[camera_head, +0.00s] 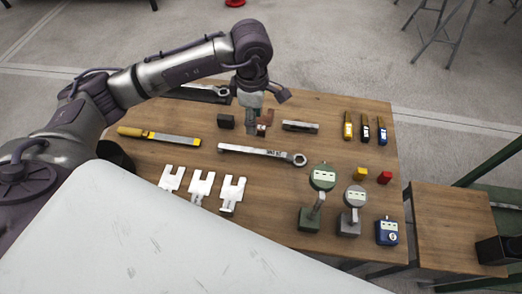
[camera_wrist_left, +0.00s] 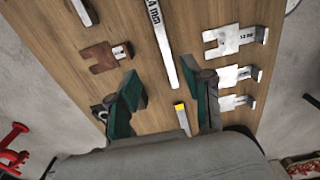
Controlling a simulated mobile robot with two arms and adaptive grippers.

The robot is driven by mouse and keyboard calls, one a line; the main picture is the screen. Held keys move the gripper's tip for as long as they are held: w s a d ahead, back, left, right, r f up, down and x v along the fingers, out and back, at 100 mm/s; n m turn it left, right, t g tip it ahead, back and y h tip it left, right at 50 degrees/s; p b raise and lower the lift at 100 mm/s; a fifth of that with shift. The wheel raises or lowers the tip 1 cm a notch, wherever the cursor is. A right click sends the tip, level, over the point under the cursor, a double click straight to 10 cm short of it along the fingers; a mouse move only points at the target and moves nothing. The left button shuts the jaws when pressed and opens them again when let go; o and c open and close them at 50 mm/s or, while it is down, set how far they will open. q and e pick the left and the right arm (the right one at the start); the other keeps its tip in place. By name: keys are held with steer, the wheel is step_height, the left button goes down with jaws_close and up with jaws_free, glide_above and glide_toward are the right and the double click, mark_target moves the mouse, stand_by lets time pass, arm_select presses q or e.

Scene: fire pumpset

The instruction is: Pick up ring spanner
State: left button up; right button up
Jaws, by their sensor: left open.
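A long grey ring spanner (camera_head: 250,150) lies flat across the middle of the table, its ring end to the right in the head view. In the left wrist view its labelled shaft (camera_wrist_left: 163,40) runs down from the top edge; the ring is out of frame there. A second, dark spanner-like tool (camera_head: 205,94) lies at the table's back left, partly hidden by my arm. My left gripper (camera_head: 256,118) hangs over the table behind the grey spanner. In the left wrist view its fingers (camera_wrist_left: 170,88) are apart and empty, near the shaft's end. My right gripper is out of view.
A brown fork-shaped gauge (camera_wrist_left: 104,56) lies near my left gripper. A file (camera_head: 165,137), a black block (camera_head: 226,121) and a silver block (camera_head: 300,126) are around it. White forked gauges (camera_head: 201,186) and dial instruments (camera_head: 322,179) stand or lie in front.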

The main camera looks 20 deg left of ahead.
arm_select(q)
glide_above(253, 150)
steer(key=f, duration=0.8)
steer(key=shift+w+f, duration=0.2)
steer(key=shift+w, duration=0.1)
steer(key=f, duration=0.5)
steer(key=shift+s+f+p, duration=0.1)
steer(key=shift+s+p, duration=0.15)
steer(key=shift+p, duration=0.15)
jaws_close()
